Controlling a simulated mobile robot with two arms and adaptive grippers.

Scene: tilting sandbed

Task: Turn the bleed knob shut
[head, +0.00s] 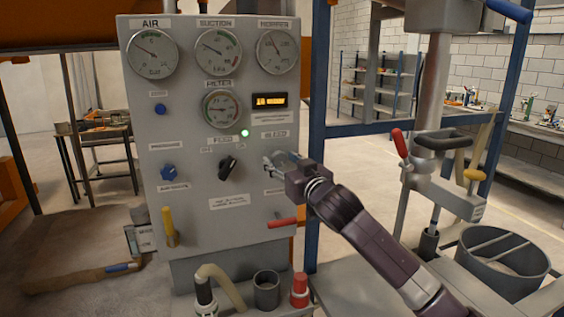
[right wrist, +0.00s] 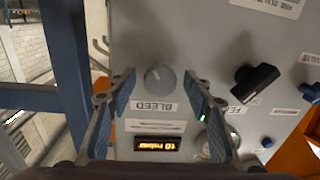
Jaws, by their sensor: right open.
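The bleed knob (right wrist: 158,78) is a round grey knob on the grey control panel (head: 185,235). It shows in the right wrist view, beside its "BLEED" label (right wrist: 154,106); the picture there is upside down. My right gripper (head: 278,161) is open at the panel front. In the right wrist view its two blue-padded fingers (right wrist: 158,80) stand on either side of the knob, with a gap on each side. I cannot tell how far the fingertips are from the panel face. My left gripper is not in view.
A black feed knob (head: 228,167) sits left of my gripper, and a red lever (head: 282,223) lies below it. A lit display (head: 269,101) is above. A blue frame post (head: 317,130) stands close to the panel's right edge.

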